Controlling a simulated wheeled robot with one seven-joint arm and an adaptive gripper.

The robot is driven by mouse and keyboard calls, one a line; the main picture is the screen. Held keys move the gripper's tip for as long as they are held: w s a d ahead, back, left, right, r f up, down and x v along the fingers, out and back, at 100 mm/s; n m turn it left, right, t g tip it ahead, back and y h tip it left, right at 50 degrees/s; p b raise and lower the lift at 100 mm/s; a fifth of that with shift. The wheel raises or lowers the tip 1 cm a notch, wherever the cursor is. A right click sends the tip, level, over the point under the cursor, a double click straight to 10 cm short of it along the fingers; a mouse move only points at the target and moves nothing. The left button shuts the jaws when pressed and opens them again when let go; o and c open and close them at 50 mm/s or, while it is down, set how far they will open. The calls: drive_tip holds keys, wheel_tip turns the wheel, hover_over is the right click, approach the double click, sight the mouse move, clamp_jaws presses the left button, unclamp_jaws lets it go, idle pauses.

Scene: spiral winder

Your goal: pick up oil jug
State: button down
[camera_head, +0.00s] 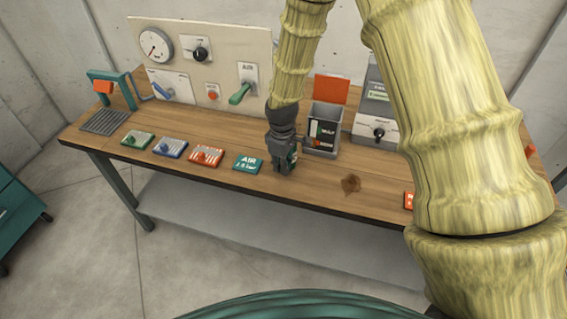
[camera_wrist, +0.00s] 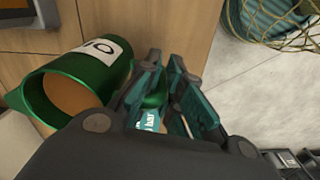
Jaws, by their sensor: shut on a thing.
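The oil jug (camera_wrist: 92,72) is green with a white label, of which only part can be read, and its open mouth faces the lower left of the wrist view. My gripper (camera_wrist: 166,98) is right beside it, with a narrow green part, seemingly the jug's handle, between its teal-padded fingers. In the head view my gripper (camera_head: 284,168) points down at the worktop near the front edge. It hides nearly all of the jug there. I cannot tell whether the jug touches the worktop.
The wooden workbench (camera_head: 330,192) carries a teal AIR card (camera_head: 248,164) left of my gripper and a grey bin (camera_head: 322,127) behind it to the right. A brown stain (camera_head: 351,184) lies to the right. A gauge panel (camera_head: 215,60) stands behind. Several coloured cards lie farther left.

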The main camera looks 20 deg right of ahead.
drive_tip(key=shift+r+b, duration=0.8)
drive_tip(key=shift+r, duration=0.55)
drive_tip(key=shift+s+a+r, duration=0.1)
drive_tip(key=shift+s+r, duration=0.1)
drive_tip(key=shift+r, duration=0.1)
drive_tip(key=s+a+b, duration=0.2)
drive_tip(key=s+a, duration=0.1)
drive_tip(key=s, duration=0.4)
drive_tip(key=s+a+r+b, duration=0.1)
drive_tip(key=s+a+b, duration=0.2)
drive_tip(key=s, duration=0.4)
drive_tip(key=shift+s+r, duration=0.15)
drive_tip(key=shift+r, duration=0.15)
drive_tip(key=shift+a, duration=0.15)
